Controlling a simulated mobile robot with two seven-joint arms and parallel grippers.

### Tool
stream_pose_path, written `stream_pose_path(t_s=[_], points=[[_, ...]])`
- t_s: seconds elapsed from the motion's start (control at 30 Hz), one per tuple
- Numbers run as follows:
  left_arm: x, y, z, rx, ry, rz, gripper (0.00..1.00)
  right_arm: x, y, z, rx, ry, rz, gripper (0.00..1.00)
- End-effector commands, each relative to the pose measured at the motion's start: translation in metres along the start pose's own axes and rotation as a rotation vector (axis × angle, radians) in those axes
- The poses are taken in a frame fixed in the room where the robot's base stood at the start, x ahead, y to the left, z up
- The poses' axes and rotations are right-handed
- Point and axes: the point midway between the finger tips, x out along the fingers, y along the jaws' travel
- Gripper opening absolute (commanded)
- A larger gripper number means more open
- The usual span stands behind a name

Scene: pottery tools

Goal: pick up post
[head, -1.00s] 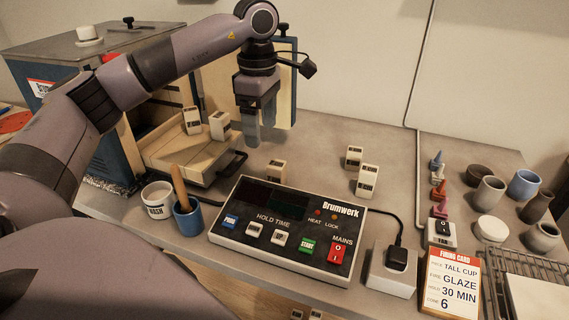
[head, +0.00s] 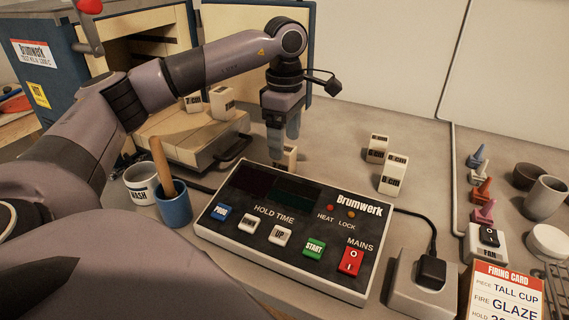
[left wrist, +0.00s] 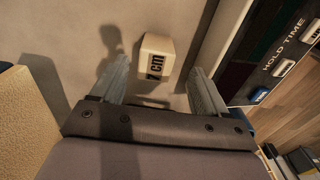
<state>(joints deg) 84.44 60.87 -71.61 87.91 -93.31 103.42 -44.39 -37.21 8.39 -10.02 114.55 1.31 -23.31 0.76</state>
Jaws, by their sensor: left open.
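A small cream post (head: 289,157) stands on the worktop behind the control box, partly hidden by my left gripper. In the left wrist view, the post (left wrist: 157,52) shows a "cm" label; its number is hard to read. My left gripper (head: 283,148) is open and points down just over this post. In the left wrist view its fingers (left wrist: 155,88) are spread, with the post ahead between them and no grip on it. Two more posts (head: 377,148) (head: 393,174) stand to the right. Two others (head: 194,102) (head: 222,103) are on the tan slab. My right gripper is out of view.
The Brumwerk control box (head: 290,234) is close in front of the post. The tan slab (head: 180,137) with its dark handle is to the left. A wash cup (head: 141,184) and blue cup (head: 174,206) stand nearer. The worktop behind the posts is clear.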

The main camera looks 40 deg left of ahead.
Motion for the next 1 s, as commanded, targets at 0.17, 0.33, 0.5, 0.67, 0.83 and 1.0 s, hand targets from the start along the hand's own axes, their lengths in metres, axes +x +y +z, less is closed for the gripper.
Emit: stream_pose_path(t_s=[0.17, 0.33, 0.5, 0.67, 0.83, 1.0], points=[[0.028, 0.004, -0.004, -0.001, 0.001, -0.003, 0.74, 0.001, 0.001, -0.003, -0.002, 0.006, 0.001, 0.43], [0.042, 0.004, -0.004, 0.0, -0.001, -0.001, 0.74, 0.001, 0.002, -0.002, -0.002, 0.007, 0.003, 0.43], [0.043, 0.004, -0.004, -0.001, -0.001, 0.0, 0.74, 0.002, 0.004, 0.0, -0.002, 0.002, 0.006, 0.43], [0.042, 0.004, -0.004, -0.001, -0.001, 0.0, 0.39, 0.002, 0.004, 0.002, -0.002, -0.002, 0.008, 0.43], [0.042, 0.004, -0.004, -0.001, -0.001, 0.0, 0.12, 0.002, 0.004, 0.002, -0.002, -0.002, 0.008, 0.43], [0.041, 0.004, -0.004, -0.001, -0.001, 0.001, 0.12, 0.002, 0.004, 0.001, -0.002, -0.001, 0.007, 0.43]])
